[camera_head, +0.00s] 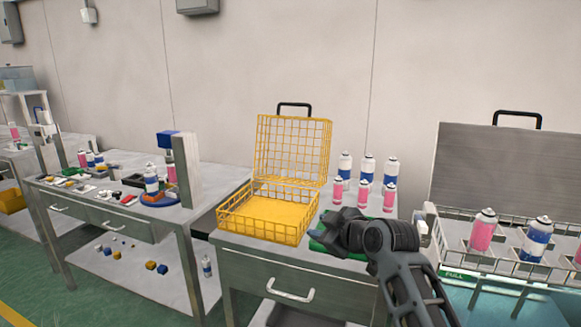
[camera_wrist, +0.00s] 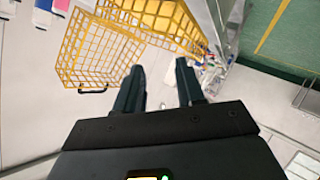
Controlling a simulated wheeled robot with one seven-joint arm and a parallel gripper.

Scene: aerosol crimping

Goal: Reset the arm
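My arm comes in from the lower right of the head view, bent over the front of the grey drawer table (camera_head: 290,255). The wrist view shows my gripper (camera_wrist: 159,82) with its two dark fingers apart and nothing between them. In the head view the fingers are hard to make out against the dark wrist. A yellow wire basket (camera_head: 267,212) with its lid raised stands to the left of my wrist. It also shows beyond my fingers in the wrist view (camera_wrist: 95,52).
Behind my wrist stand several blue-and-white cans (camera_head: 367,167) and pink cans (camera_head: 389,198). A wire rack (camera_head: 485,262) with cans is close on the right. A cluttered workbench (camera_head: 218,188) is on the left. The air above the basket and benches is mostly free.

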